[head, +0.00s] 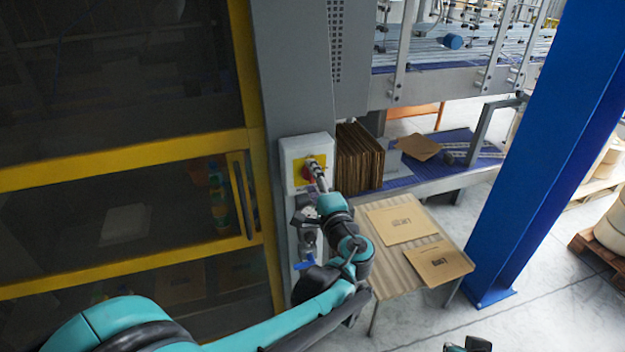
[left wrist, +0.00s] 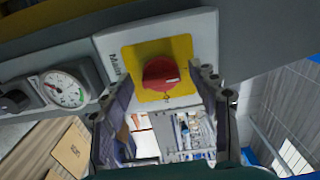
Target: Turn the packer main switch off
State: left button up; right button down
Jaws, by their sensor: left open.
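The packer main switch is a red rotary knob (left wrist: 160,73) on a yellow plate (left wrist: 132,58), set in a pale box lettered "Main". In the head view the yellow plate (head: 300,178) and white box (head: 291,150) are on the grey machine post, and the knob (head: 307,172) is partly hidden by my left gripper (head: 319,174). My left gripper is open. In the left wrist view its two fingers stand to either side below the knob, and contact cannot be told. A dark piece at the bottom edge of the head view seems to be my right gripper (head: 468,345), mostly cut off.
A gauge (left wrist: 63,90) sits left of the switch box. Upright cardboard sheets (head: 359,158) stand close right of it. A small table (head: 381,278) with flat cartons is below right. A blue column (head: 545,150) stands farther right. A yellow-framed door (head: 130,170) is at left.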

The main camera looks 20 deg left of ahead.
pick_arm(q)
jog(key=v, duration=1.1)
jog(key=shift+s+d, duration=0.25)
jog(key=s+a+f+n+g+h+b, duration=0.25)
jog(key=s+a+f+n+g, duration=0.35)
jog(key=a+f, duration=0.5)
jog(key=s+d+f+n+g+h+b, duration=0.1)
jog(key=s+d+f+n+h, duration=0.3)
jog(key=s+f+h, duration=0.3)
jog(key=s+f+n, duration=0.1)
jog(key=s+f, duration=0.1)
jog(key=shift+s+d+g, duration=0.2)
jog(key=shift+s+g, duration=0.2)
jog(key=shift+h, duration=0.25)
